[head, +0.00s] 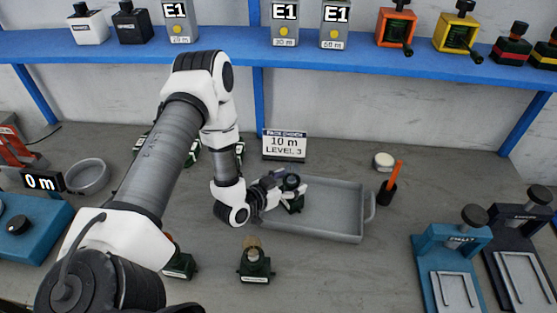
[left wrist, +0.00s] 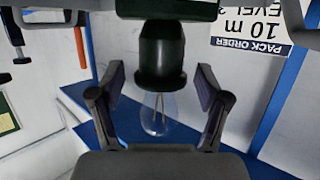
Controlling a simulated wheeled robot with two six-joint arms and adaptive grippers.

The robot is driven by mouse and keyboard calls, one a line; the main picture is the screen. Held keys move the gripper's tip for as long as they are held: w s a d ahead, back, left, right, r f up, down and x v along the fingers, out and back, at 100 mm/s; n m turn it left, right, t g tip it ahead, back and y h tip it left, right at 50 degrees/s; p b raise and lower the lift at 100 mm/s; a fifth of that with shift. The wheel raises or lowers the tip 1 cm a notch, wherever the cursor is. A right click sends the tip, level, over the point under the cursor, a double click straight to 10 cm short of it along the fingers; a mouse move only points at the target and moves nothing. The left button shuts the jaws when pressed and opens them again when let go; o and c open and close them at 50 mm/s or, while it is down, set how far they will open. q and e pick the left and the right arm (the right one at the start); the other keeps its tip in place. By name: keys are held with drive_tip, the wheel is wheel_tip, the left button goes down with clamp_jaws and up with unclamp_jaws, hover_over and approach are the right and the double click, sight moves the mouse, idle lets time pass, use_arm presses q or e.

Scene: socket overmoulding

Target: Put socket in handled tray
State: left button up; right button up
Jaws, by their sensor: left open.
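The grey handled tray (head: 335,212) lies on the bench right of centre, with a handle at its right end. A dark socket (head: 294,205) with a green-black base is at the tray's left end, partly hidden by my left gripper (head: 283,187). I cannot tell whether it rests on the tray floor. In the left wrist view, the socket (left wrist: 160,55) shows with a clear glass bulb (left wrist: 155,113). My left gripper (left wrist: 157,95) is open, its fingers on either side of the bulb with gaps. My right gripper is not in view.
Another dark socket (head: 256,265) stands in front of the tray; one more (head: 180,265) is partly behind my arm. A pack order sign (head: 284,145) stands behind the tray. A black cup with an orange stick (head: 390,190) is to the right, near blue (head: 450,245) and dark fixtures.

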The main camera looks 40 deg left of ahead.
use_arm(q)
drive_tip(key=v, duration=1.1)
